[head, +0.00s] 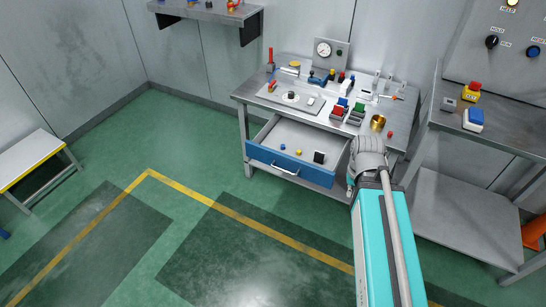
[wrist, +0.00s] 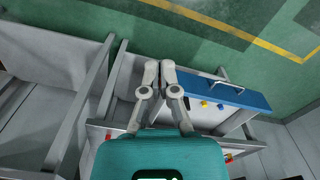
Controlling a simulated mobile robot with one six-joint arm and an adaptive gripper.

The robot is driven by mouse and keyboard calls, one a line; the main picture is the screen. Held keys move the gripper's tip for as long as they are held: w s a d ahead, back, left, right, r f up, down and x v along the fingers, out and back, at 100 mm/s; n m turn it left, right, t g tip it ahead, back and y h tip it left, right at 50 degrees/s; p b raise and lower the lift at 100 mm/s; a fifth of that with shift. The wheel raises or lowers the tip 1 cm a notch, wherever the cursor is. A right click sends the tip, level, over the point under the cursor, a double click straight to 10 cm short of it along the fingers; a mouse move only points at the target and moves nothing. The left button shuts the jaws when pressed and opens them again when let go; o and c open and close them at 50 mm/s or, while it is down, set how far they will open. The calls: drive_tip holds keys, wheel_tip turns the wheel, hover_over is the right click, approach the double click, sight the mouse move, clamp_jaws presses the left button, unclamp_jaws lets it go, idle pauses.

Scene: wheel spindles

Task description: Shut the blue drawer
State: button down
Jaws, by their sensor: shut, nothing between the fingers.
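The blue drawer (head: 290,164) is pulled out from under the workbench in the head view. Its grey tray shows, with a small blue item (head: 283,147), a yellow item (head: 299,152) and a black block (head: 319,157) inside. In the wrist view the drawer's blue front (wrist: 245,96) and pale bar handle (wrist: 227,86) lie to the right of my gripper (wrist: 160,64). My gripper is shut and empty, its fingertips together, apart from the handle. In the head view my arm hides most of it, near the drawer's right end.
The workbench top (head: 262,93) carries a gauge (head: 323,50), red and green bins, a brass cylinder (head: 378,122) and small parts. A control-panel bench (head: 440,115) stands at the right. Open green floor (head: 130,130) lies in front and to the left, past a low table (head: 25,155).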

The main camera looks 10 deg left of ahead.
drive_tip(key=shift+d, duration=0.2)
drive_tip(key=shift+w+f, duration=0.1)
drive_tip(key=shift+f, duration=0.05)
drive_tip(key=w+a+f+n+t+h+b, duration=0.35)
drive_tip(key=w+a+f+n+b, duration=0.2)
drive_tip(key=f+n+b, duration=0.35)
drive_tip(key=w+a+f+n+t+h+b, duration=0.3)
drive_tip(key=w+a+f+n+h+b, duration=0.25)
drive_tip(key=b, duration=0.65)
drive_tip(key=w+a+f+n+t+y+b, duration=0.1)
drive_tip(key=w+a+f+n+t+b, duration=0.1)
drive_tip(key=a+n+t+b, duration=0.3)
drive_tip(key=w+a+f+n+t+y+b, duration=0.1)
drive_tip(key=a+n+t+b, duration=0.4)
drive_tip(key=a+n+b, duration=0.6)
drive_tip(key=w+a+n, duration=0.1)
drive_tip(key=a, duration=0.6)
drive_tip(key=shift+w+f+y, duration=0.3)
drive_tip(key=shift+w+f, duration=0.1)
